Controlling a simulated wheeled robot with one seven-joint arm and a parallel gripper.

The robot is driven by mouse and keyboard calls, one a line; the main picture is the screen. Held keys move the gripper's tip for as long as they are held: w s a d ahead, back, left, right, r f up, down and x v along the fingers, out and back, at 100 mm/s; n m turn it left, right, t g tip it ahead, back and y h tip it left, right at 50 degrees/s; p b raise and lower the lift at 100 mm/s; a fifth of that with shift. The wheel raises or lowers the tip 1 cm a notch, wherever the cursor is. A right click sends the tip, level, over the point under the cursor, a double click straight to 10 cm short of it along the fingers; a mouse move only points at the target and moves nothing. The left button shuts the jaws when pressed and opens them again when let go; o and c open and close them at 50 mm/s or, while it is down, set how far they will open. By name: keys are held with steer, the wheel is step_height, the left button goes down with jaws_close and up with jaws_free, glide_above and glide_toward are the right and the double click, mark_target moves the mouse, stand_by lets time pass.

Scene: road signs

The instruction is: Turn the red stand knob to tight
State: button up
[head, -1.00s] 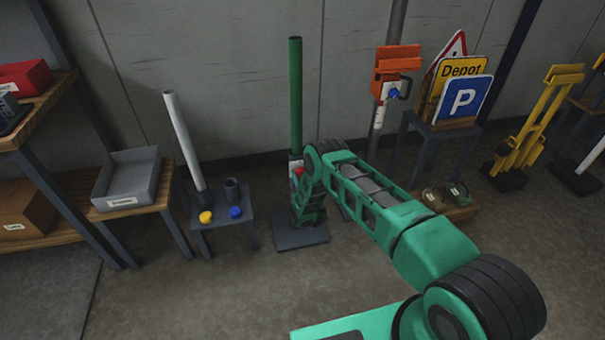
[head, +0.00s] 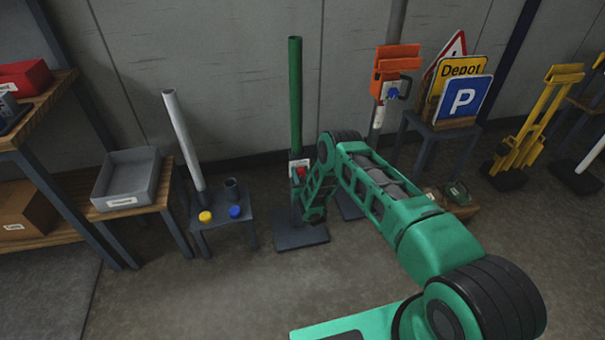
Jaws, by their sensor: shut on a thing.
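The red stand knob (head: 301,171) shows as a small red patch on the front of the stand, low on the green post (head: 295,95). The post stands upright on a dark square base plate (head: 300,239). A pale label plate (head: 297,162) shows behind the knob. My gripper (head: 299,181) is at the knob and shut on it; its fingers are small and partly hidden by my green arm. The knob's pointer and the tight mark are too small to read.
A small table (head: 222,208) with a grey pipe (head: 184,140), a yellow cap (head: 205,216) and a blue cap (head: 235,211) stands left. An orange clamp (head: 397,65) on a grey post and a sign rack (head: 440,125) stand right. Floor in front is clear.

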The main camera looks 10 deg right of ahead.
steer(key=shift+s+f, duration=0.2)
steer(key=shift+f, duration=0.15)
steer(key=o, duration=0.9)
steer(key=shift+o, duration=0.8)
steer(key=shift+w+r, duration=0.15)
steer(key=s, duration=1)
steer(key=shift+s, duration=0.4)
